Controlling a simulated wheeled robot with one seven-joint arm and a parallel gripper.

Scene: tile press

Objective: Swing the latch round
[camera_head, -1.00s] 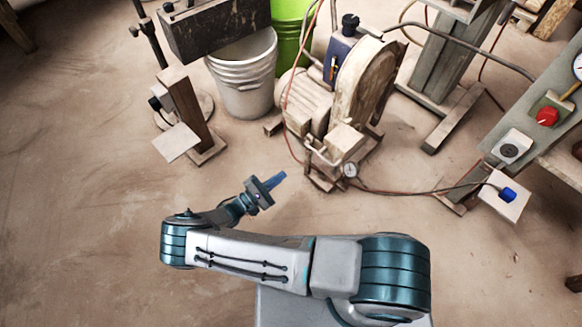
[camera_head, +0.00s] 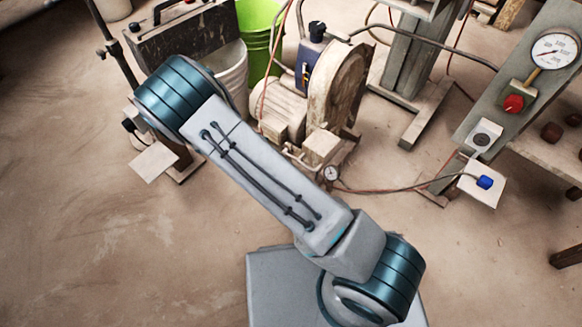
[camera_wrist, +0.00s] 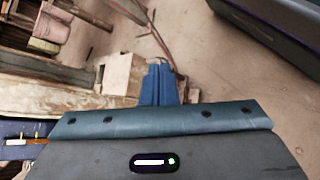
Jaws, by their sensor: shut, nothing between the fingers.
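I cannot make out a latch for certain in either view. My gripper (camera_wrist: 159,84) shows in the wrist view as two blue fingers pressed together, with nothing between them. Pale wooden pieces (camera_wrist: 117,74) lie just left of the fingers in that view, at a depth I cannot tell. In the head view my raised arm hides the gripper. On the right, a slanted grey panel (camera_head: 497,113) carries a large round gauge (camera_head: 553,50), a red knob (camera_head: 513,103) and a grey round fitting (camera_head: 483,138).
A dusty motor unit with a large wheel housing (camera_head: 335,88) stands at the centre, with hoses around it. A white bucket (camera_head: 235,72), a green bucket (camera_head: 257,38) and a dark box (camera_head: 185,38) stand behind my arm. The floor at left (camera_head: 70,230) is clear.

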